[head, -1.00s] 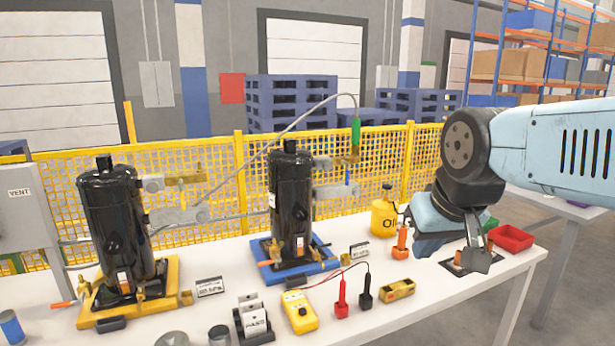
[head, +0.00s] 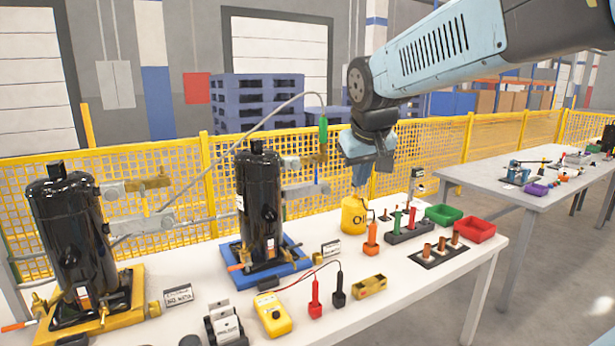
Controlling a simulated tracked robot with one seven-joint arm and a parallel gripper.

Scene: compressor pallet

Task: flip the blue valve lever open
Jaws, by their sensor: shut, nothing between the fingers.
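The blue valve lever (head: 317,174) is a thin, small strip hanging upright below a brass valve (head: 320,158). The valve is on the fittings beside the right black compressor (head: 260,203), with a green hose fitting (head: 323,132) above it. My gripper (head: 360,188) is shut and empty, pointing down in front of the yellow oil can (head: 354,218) or just over it. It is to the right of the lever and apart from it in the picture. The gripper partly covers the can's top; its depth relative to the lever is hard to tell.
A grey hose (head: 225,148) arcs from the green fitting to the left compressor (head: 80,245). A yellow mesh fence (head: 440,150) stands behind. Orange and green tools, a yellow meter (head: 272,314), and green and red bins (head: 474,229) occupy the white table (head: 405,310).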

